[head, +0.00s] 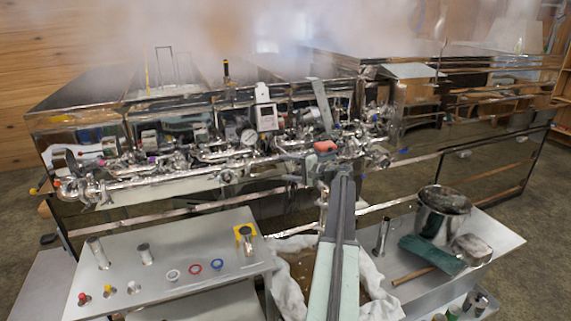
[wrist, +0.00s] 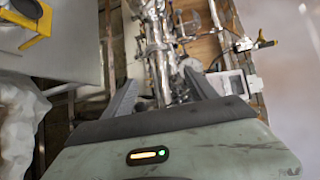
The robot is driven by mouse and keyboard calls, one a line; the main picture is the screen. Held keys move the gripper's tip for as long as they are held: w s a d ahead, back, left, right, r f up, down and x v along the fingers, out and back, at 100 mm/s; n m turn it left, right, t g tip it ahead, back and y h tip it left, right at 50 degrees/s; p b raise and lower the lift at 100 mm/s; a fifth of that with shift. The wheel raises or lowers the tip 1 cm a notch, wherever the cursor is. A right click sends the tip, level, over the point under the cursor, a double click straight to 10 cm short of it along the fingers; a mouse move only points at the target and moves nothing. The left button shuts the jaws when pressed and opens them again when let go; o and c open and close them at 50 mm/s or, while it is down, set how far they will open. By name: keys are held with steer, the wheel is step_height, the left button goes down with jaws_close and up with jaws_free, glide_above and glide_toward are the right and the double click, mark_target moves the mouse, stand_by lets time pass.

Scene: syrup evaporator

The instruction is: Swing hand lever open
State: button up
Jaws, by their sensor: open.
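My gripper (wrist: 161,80) is open in the wrist view, its two dark fingers apart. Shiny steel piping (wrist: 156,50) shows beyond and between the fingers; nothing is visibly clamped. In the head view my arm reaches forward to the pipework (head: 200,160) along the evaporator's front, and hides part of it. Whether a finger touches any fitting cannot be told.
A metal table (head: 190,285) with small fittings stands at the left front. A bench (head: 500,240) at the right holds a steel pot (head: 432,222) and a green cloth (head: 428,254). A white-lined bin (head: 372,290) lies between them. Steam blurs the top.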

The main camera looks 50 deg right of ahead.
steer(key=s+a+r, duration=0.2)
steer(key=s+a, duration=0.6)
steer(key=a, duration=0.1)
steer(key=shift+p, duration=0.35)
